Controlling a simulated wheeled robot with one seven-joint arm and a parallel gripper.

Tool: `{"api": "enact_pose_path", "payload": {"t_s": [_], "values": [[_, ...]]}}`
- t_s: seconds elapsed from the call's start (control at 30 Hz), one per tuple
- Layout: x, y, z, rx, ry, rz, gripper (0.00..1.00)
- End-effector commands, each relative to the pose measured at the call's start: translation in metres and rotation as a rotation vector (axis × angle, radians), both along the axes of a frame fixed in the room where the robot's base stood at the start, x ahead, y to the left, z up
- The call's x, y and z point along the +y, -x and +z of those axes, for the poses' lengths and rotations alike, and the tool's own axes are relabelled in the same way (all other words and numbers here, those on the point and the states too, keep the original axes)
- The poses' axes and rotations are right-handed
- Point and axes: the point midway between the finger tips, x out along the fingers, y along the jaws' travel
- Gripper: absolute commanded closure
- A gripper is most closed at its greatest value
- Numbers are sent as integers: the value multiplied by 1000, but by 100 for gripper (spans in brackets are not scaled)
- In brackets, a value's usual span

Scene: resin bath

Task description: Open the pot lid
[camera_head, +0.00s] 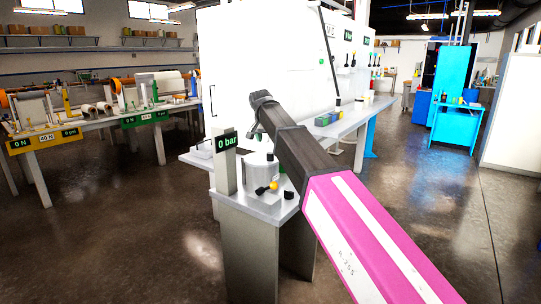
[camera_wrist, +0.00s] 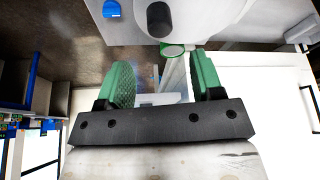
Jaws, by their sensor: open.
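The pot (camera_head: 261,172) is a light grey metal cylinder on a metal stand (camera_head: 247,212) in the head view. Its top looks closed, but my arm is close to it in the picture and the lid is hard to make out. A lever with a yellow ball (camera_head: 273,186) is at its front. In the wrist view my gripper (camera_wrist: 162,85) has its green fingers wide apart with nothing held between them.
A "0 bar" display (camera_head: 227,142) stands on a post left of the pot. A large white cabinet (camera_head: 265,70) rises behind. A bench (camera_head: 362,117) with small boxes is to the right, and a workbench (camera_head: 95,122) with rolls to the left. Floor (camera_head: 130,230) is clear at front left.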

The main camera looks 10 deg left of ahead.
Motion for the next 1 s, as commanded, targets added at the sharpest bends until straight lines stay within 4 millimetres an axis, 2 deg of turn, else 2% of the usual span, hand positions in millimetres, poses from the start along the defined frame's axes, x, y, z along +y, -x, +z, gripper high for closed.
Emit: {"api": "enact_pose_path", "payload": {"t_s": [0.2, 0.4, 0.6, 0.93, 0.97, 1.0], "values": [[-2, -15, -38, 2, 1, 1, 39], [-4, -27, -66, 2, 1, 1, 39], [-5, -33, -80, 1, 0, 1, 39], [-5, -34, -82, 0, 0, 1, 39], [-5, -34, -82, 0, 0, 1, 46], [-5, -34, -82, 1, 0, 1, 59]]}}
